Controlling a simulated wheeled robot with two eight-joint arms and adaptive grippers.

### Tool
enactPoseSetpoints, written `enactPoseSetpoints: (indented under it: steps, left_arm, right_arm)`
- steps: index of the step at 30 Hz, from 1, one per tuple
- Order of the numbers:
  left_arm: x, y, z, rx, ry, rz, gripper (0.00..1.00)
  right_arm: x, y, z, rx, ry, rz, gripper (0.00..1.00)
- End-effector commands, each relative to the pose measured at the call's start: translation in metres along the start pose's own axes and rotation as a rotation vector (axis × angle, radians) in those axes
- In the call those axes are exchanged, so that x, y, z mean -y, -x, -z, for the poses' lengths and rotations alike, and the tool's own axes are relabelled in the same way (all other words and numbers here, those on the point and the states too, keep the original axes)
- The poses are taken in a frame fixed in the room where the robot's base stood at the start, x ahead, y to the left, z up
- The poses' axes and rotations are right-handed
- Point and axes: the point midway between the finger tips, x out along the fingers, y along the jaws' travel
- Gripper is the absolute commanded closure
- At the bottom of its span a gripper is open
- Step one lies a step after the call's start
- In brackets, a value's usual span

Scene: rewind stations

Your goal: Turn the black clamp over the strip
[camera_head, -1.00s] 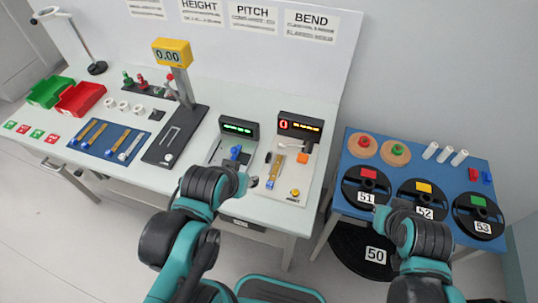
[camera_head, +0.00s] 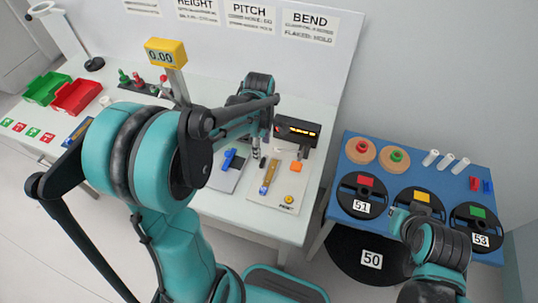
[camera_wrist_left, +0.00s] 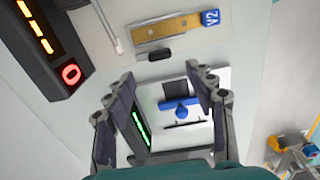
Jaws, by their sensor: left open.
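The black clamp (camera_head: 263,162) is a small dark bar on the bend station's pale plate. In the left wrist view the black clamp (camera_wrist_left: 160,54) lies beside the tan strip (camera_wrist_left: 165,28), apart from it, not across it. The strip (camera_head: 268,178) has a blue end tagged V2. My left gripper (camera_head: 256,152) points down, just behind the clamp in the head view. In the wrist view its open, empty fingers (camera_wrist_left: 160,88) are spread, with the clamp ahead of their tips. My right gripper's fingers cannot be made out; its arm is over the blue table.
A red-lit display (camera_head: 298,130) stands behind the bend station. A blue-knobbed device (camera_wrist_left: 180,108) with a green display is close by. The blue table (camera_head: 400,165) holds black reels.

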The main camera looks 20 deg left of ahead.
Motion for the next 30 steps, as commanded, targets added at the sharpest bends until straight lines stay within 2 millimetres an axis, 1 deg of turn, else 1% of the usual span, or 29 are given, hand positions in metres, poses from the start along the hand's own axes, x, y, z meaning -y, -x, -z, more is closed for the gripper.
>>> enactPoseSetpoints:
  steps: [5,12,16,21,28,29,30]
  left_arm:
    - [-0.002,-0.017,0.002,0.001,0.041,0.014,0.45]
    - [-0.002,-0.057,0.001,0.001,0.038,0.012,0.45]
    - [-0.002,-0.073,0.001,0.001,0.037,0.012,0.45]
    - [-0.001,-0.082,0.001,0.001,0.036,0.012,0.45]
    - [-0.001,-0.082,0.001,0.001,0.036,0.011,0.45]
    - [-0.001,-0.082,0.001,0.001,0.036,0.011,0.5]
    - [-0.001,-0.082,0.001,0.001,0.036,0.011,0.61]
  right_arm:
    - [0.0,-0.004,-0.003,0.0,0.0,0.0,1.0]
    - [0.0,-0.017,-0.012,0.0,0.0,0.0,1.0]
    - [0.0,-0.021,-0.015,0.0,0.0,0.0,1.0]
    - [0.0,-0.023,-0.017,0.0,0.0,0.0,1.0]
    - [0.0,-0.023,-0.016,0.0,0.0,0.0,1.0]
    - [0.0,-0.023,-0.016,0.0,0.0,0.0,1.0]
    - [0.0,-0.023,-0.016,0.0,0.0,0.0,1.0]
